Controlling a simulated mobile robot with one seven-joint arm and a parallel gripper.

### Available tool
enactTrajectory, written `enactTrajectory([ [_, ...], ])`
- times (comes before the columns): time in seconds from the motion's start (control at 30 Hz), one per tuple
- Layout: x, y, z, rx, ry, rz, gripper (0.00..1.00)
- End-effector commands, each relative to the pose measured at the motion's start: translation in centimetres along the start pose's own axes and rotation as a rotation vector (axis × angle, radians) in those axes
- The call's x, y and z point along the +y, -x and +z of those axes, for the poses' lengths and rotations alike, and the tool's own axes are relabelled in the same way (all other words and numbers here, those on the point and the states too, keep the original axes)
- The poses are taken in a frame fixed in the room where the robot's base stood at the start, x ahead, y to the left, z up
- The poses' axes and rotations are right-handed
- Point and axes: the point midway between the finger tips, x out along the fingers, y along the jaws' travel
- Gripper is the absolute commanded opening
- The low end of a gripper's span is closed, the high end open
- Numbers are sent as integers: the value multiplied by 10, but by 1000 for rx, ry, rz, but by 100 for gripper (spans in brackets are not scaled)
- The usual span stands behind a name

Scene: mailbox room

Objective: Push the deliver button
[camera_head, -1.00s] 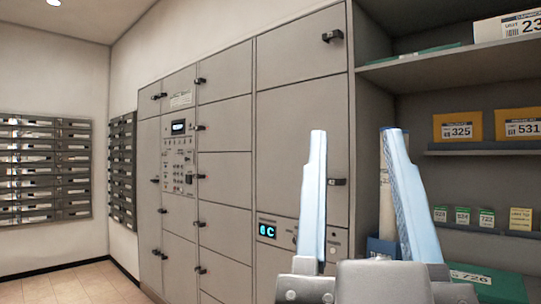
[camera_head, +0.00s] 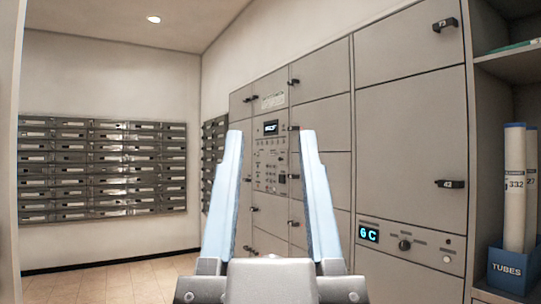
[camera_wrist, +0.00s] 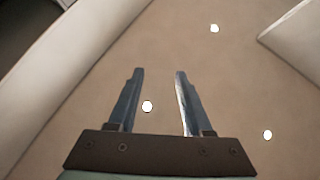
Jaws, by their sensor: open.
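My gripper (camera_head: 270,133) is open and empty, its two pale blue fingers pointing up in the middle of the head view. It also shows open in the wrist view (camera_wrist: 158,72). Behind it stands a grey locker wall. A control panel (camera_head: 269,158) with a small display and rows of small controls shows between the fingers. A lower panel to the right has a lit display (camera_head: 368,233) reading "6C", a dark knob (camera_head: 404,244) and small round buttons (camera_head: 447,259). The labels are too small to read, so I cannot tell which is the deliver button.
A bank of mailboxes (camera_head: 100,168) hangs on the left wall. Shelving with a blue box (camera_head: 512,270) of tubes (camera_head: 515,190) stands at the right edge. Locker handles (camera_head: 450,184) stick out. Tiled floor (camera_head: 120,278) is clear at the left. The wrist view shows ceiling and round lights.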

Motion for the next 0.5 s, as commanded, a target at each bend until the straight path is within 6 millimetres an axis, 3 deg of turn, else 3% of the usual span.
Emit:
enactTrajectory([
  [0.03, 0, 0, 0, 0, 0, 0, 48],
  [0.3, 0, 0, 0, 0, 0, 0, 0],
  [0.5, 0, 0, 0, 0, 0, 0, 0],
])
